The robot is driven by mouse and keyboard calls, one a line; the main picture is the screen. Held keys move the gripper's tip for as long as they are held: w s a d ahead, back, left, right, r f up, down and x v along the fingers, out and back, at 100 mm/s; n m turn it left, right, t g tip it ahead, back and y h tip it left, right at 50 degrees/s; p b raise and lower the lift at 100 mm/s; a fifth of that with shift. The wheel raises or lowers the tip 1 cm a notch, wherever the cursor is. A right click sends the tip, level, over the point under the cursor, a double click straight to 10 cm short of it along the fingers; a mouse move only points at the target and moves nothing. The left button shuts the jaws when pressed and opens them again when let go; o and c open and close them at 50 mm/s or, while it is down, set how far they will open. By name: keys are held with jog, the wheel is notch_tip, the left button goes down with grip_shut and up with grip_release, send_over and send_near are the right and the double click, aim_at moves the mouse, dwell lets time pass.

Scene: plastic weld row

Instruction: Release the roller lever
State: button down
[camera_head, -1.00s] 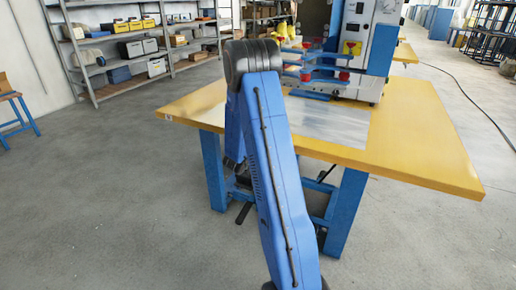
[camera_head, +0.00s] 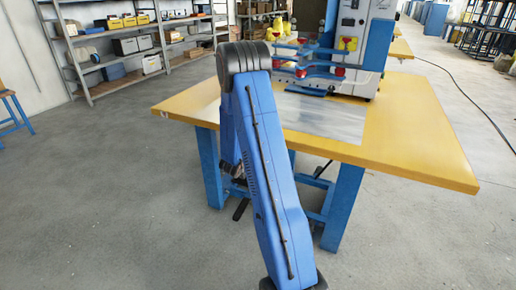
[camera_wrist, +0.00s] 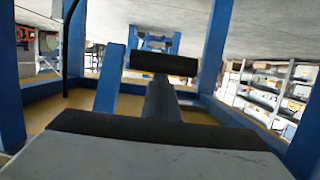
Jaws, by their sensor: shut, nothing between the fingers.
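The roller lever is under the table. In the wrist view, it is a grey stem ending in a black crosswise roller (camera_wrist: 165,63). In the head view, a black rod, apparently the same lever (camera_head: 241,209), hangs below the tabletop beside my arm. My gripper (camera_wrist: 160,128), a pale block with a dark front edge, fills the bottom of the wrist view. It is shut and empty, in front of the stem's base; whether it touches the stem cannot be told. In the head view my forearm hides most of the gripper.
The yellow-topped table (camera_head: 420,140) stands on blue legs (camera_head: 343,205), which frame the space around my gripper. A welding machine (camera_head: 345,50) stands on top. Shelves (camera_head: 125,45) are at the back left. The grey floor left of the table is clear.

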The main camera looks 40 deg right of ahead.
jog(key=a+y, duration=0.1)
jog(key=s+a+g+y, duration=0.1)
jog(key=a+y, duration=0.1)
jog(key=a, duration=0.1)
jog(key=shift+s+f, duration=0.3)
jog(key=shift+f, duration=0.1)
jog(key=shift+a+r+y, duration=0.1)
jog(key=shift+a+y, duration=0.05)
jog(key=shift+y, duration=0.15)
jog(key=v, duration=1.7)
jog(key=shift+w+a, duration=0.1)
jog(key=shift+a, duration=0.05)
